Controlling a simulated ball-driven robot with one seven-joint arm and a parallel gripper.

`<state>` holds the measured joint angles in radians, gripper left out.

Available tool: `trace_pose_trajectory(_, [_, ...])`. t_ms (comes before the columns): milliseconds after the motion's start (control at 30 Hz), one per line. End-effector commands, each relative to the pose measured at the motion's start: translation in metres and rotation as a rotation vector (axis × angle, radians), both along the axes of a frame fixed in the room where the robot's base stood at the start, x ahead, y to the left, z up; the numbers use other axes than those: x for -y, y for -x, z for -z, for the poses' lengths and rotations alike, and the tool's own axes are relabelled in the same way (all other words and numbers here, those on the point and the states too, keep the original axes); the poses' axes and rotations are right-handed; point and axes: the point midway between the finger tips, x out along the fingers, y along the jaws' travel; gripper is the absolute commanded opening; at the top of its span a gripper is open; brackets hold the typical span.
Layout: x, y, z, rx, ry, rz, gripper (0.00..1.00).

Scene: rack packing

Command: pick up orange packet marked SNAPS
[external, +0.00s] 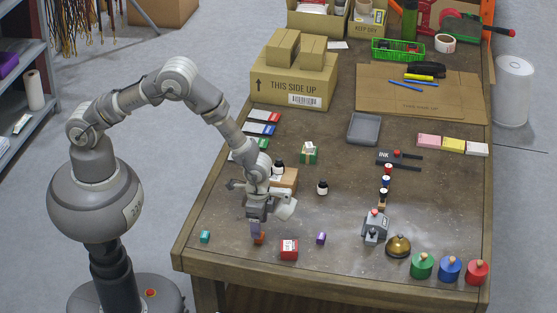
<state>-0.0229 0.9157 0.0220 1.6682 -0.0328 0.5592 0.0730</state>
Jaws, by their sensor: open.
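A small orange-brown packet (259,239) lies on the table near its front left edge. Its marking is too small to read. My gripper (257,232) points down directly over it, and the jaws are open. The gripper hides the packet's upper part. I cannot tell whether the fingers reach down around the packet or stop just above it.
A teal box (205,237) stands to the left, with a red box (289,249) and a purple box (321,238) to the right. A grey stamping device (374,228) and a brass bell (398,246) stand farther right.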

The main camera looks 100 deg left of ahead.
Motion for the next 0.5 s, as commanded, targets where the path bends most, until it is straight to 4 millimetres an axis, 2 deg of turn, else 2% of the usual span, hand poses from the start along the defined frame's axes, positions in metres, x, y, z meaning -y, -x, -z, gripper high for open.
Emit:
trace_pose_trajectory(100, [-0.004, 0.001, 0.022, -0.002, 0.0, -0.002, 0.66])
trace_pose_trajectory(233, [-0.005, 0.001, 0.041, -0.001, 0.0, -0.001, 0.66])
trace_pose_trajectory(467, [-0.005, 0.001, 0.042, 0.001, 0.0, 0.0, 0.66])
trace_pose_trajectory(500, [-0.005, 0.001, 0.042, 0.001, 0.0, 0.0, 0.59])
